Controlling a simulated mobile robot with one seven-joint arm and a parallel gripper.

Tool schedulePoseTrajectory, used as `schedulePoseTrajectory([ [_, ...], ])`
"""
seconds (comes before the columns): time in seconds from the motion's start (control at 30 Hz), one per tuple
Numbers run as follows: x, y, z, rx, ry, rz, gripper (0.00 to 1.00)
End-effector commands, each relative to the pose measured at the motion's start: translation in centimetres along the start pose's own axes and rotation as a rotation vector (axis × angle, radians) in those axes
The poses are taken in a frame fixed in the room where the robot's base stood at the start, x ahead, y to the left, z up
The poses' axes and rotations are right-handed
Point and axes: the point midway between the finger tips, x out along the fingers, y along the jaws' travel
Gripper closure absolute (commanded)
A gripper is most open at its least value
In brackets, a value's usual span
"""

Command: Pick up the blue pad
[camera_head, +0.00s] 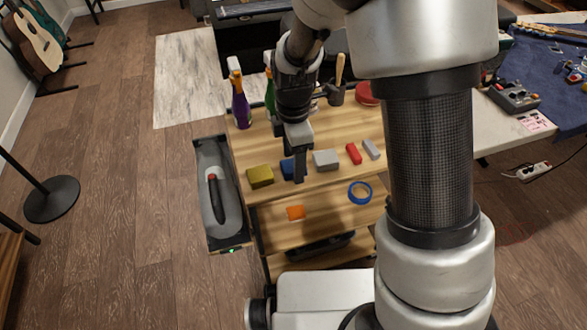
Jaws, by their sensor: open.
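The blue pad (287,169) lies on the top shelf of the wooden cart, between a yellow pad and a grey block. My gripper (298,178) points down right at the blue pad and covers part of it. Its jaws are open. I cannot tell from this view whether the fingers are around the pad or just above it.
The yellow pad (260,176) is close on the left and the grey block (326,160) close on the right. A red block (353,153) and another grey block (371,149) lie further right. A purple spray bottle (240,105) and a hammer (337,88) stand behind. Blue tape (359,193) lies lower.

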Motion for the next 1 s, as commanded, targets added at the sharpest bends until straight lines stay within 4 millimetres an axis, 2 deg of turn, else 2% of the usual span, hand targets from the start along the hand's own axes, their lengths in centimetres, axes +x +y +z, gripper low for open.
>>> schedulePoseTrajectory([
  [0.1, -0.1, 0.0, 0.0, 0.0, 0.0, 0.0, 0.41],
  [0.3, -0.1, 0.0, 0.0, 0.0, 0.0, 0.0, 0.74],
  [0.37, -0.1, 0.0, 0.0, 0.0, 0.0, 0.0, 0.83],
  [0.67, -0.8, 0.1, 0.0, 0.0, 0.0, 0.002, 0.83],
  [1.0, -7.3, 0.1, 0.1, 0.001, 0.0, 0.004, 0.83],
])
